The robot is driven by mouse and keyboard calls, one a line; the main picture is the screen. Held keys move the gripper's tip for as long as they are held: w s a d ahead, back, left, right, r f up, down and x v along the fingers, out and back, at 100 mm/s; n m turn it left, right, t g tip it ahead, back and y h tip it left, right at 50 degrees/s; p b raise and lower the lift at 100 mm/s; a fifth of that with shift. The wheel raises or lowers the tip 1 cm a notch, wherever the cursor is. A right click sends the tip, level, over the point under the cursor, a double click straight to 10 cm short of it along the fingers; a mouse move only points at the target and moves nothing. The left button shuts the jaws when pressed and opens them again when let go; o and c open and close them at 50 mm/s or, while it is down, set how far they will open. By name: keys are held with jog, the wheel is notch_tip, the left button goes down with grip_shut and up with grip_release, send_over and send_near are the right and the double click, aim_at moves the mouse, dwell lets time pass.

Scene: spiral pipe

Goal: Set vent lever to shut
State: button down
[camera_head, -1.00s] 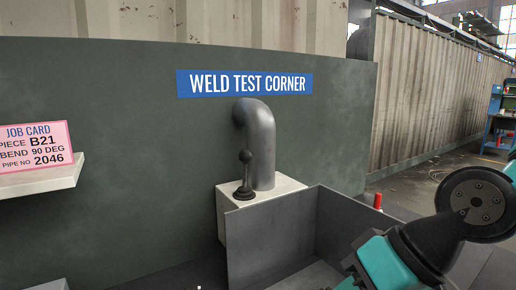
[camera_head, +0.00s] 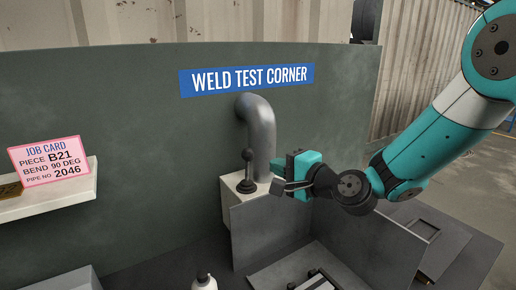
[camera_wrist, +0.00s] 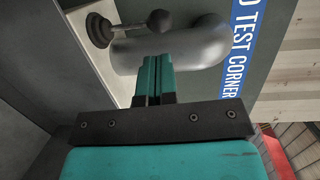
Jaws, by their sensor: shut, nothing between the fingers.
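The vent lever (camera_head: 247,172) is a dark rod with a round knob on a round, ringed base. It stands about upright on a pale box (camera_head: 228,195) in front of a grey bent pipe (camera_head: 262,135). No shut or open marking is readable.
A grey sheet-metal bin (camera_head: 265,240) stands below and in front of the pale box, with its wall near my gripper. A shelf with a pink job card (camera_head: 48,162) is at the left. A green wall (camera_head: 150,130) closes the back.

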aim_at(252, 156)
jog(key=p+x, duration=0.3)
jog(key=x, duration=0.3)
jog(key=shift+r, duration=0.15)
jog(key=shift+w+a+f, duration=0.25)
jog(key=shift+w+a, duration=0.05)
jog(key=shift+a, duration=0.05)
jog(key=shift+r+p, duration=0.1)
jog(key=shift+p, duration=0.2)
